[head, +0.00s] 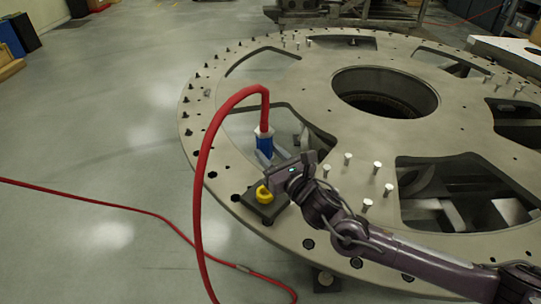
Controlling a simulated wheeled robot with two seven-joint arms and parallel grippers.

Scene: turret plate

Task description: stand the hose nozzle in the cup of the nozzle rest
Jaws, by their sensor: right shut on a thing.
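The fingers partly hide that end. The nozzle rest (268,208) is a dark block with a yellow cup (263,194) on the turret plate's near left rim. In the picture the nozzle is above the cup and apart from it. My left gripper is not in view.
The large round turret plate (330,75) has bolt holes, wide cutouts and a round centre opening. Several upright pale pins (367,203) stand right of my right gripper. The red hose arches over the plate's left edge to the floor (90,120), which is mostly clear.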

